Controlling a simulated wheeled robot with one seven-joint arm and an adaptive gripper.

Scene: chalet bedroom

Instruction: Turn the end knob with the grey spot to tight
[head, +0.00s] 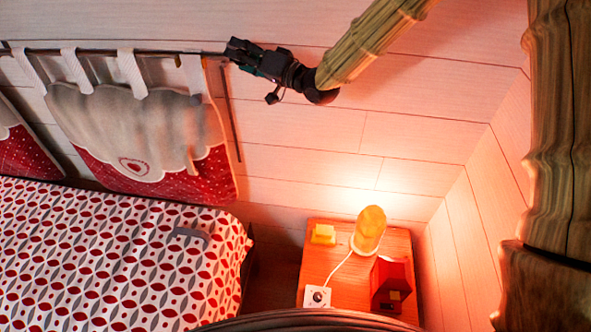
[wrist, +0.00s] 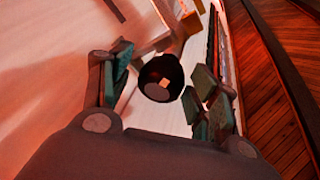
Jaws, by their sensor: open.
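The fingers are open on either side, with a gap visible to each side of the knob. In the head view my gripper (head: 230,50) is at the right end of the curtain rod (head: 190,52), by the wall. The knob itself is hidden there by my gripper.
White and red curtains (head: 130,135) hang from the rod on tabs. Below are a bed (head: 110,260) with a patterned cover and a wooden nightstand (head: 325,275) with a lit lamp (head: 369,228), a yellow block (head: 322,234) and a red box (head: 391,282). The wall right of my gripper is bare.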

